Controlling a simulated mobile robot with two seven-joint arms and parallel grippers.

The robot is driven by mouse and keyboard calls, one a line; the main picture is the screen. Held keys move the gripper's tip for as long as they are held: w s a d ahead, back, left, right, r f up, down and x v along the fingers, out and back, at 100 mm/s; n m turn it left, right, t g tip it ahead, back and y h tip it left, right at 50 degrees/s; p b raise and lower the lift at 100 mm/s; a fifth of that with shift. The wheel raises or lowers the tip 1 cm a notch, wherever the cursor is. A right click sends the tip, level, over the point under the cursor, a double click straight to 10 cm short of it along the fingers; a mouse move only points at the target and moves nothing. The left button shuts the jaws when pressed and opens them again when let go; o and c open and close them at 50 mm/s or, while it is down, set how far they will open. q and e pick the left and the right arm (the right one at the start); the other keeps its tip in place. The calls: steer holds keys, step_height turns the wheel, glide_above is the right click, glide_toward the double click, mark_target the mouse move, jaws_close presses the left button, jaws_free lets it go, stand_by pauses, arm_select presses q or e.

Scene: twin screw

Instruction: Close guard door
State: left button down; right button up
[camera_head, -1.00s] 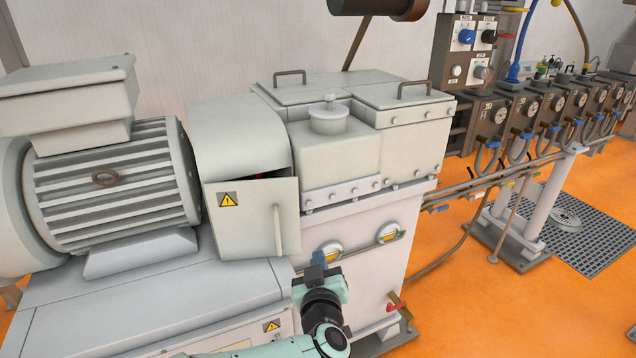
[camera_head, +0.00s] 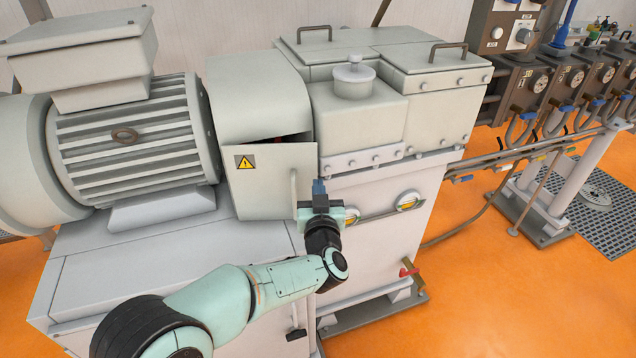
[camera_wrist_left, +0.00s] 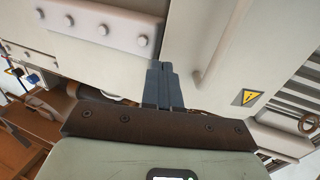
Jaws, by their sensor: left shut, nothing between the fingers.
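The guard door (camera_head: 268,184) is a light grey panel with a yellow warning triangle, on the front of the rounded guard housing (camera_head: 258,95) beside the motor. A dark gap with a bit of red shows along its top edge, so it stands slightly ajar. Its vertical handle (camera_head: 294,190) is near its right edge. My left gripper (camera_head: 319,186) is shut and empty, just right of the handle. In the left wrist view the shut fingers (camera_wrist_left: 162,84) point up, with the door (camera_wrist_left: 240,55) to their right; contact cannot be told. My right gripper is not in view.
A large finned motor (camera_head: 130,135) stands left of the guard. The gearbox (camera_head: 355,120) with lidded top is to the right. A red-handled valve (camera_head: 408,270) sits low on the right. Orange floor (camera_head: 500,310) is open at the lower right.

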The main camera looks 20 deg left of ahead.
arm_select(q)
steer(key=shift+x, duration=1.15)
steer(key=shift+p+x, duration=0.6)
steer(key=shift+x, duration=0.45)
steer(key=shift+d, duration=0.15)
